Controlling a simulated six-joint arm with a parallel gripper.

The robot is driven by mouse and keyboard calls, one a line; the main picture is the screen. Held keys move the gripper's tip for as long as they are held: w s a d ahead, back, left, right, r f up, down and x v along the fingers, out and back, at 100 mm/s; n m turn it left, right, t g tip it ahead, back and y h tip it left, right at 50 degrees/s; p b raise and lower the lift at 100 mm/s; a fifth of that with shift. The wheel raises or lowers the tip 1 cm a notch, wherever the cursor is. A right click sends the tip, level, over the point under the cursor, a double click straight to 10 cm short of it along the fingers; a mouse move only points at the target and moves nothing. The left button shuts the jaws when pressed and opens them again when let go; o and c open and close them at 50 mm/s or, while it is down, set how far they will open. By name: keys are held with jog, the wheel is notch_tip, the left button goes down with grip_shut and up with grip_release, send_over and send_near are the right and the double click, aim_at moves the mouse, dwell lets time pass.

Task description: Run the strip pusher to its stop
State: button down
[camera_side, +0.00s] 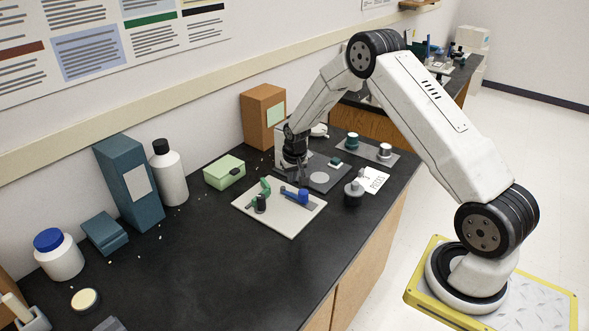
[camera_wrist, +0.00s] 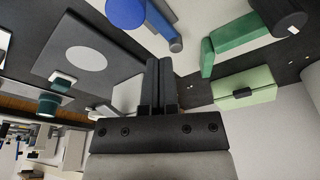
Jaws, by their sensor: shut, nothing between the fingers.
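My gripper (camera_side: 299,180) points down over the gap between the cream board (camera_side: 283,223) and the dark plate (camera_side: 312,184). In the wrist view its fingers (camera_wrist: 159,66) are together with nothing between them. The board carries a blue-ended lever (camera_side: 303,196) and a green lever (camera_side: 265,186), both also in the wrist view (camera_wrist: 125,12) (camera_wrist: 238,42). The plate has a pale grey disc (camera_side: 320,178) and a small white block with a teal top (camera_side: 335,163). I cannot tell which part is the strip pusher. My gripper hides part of the plate's left side.
A light green box (camera_side: 225,172) stands left of the board. A grey plate behind bears a teal knob (camera_side: 352,141) and a silver knob (camera_side: 385,150). A dark grey knobbed piece (camera_side: 353,194) and a white card (camera_side: 372,180) lie right.

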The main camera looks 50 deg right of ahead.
aim_at(292, 195)
jog(key=shift+r, duration=1.7)
jog(key=s+a+r+n, duration=0.3)
jog(key=s+a+r, duration=0.5)
jog(key=s+a, duration=0.3)
jog(key=s+a+r+n+y, duration=0.1)
jog(key=s+a+r+n, duration=0.1)
jog(key=s+a, duration=0.6)
jog(key=shift+s+r+n+t, duration=0.15)
jog(key=shift+s+n+t, duration=0.25)
jog(key=shift+s, duration=1.4)
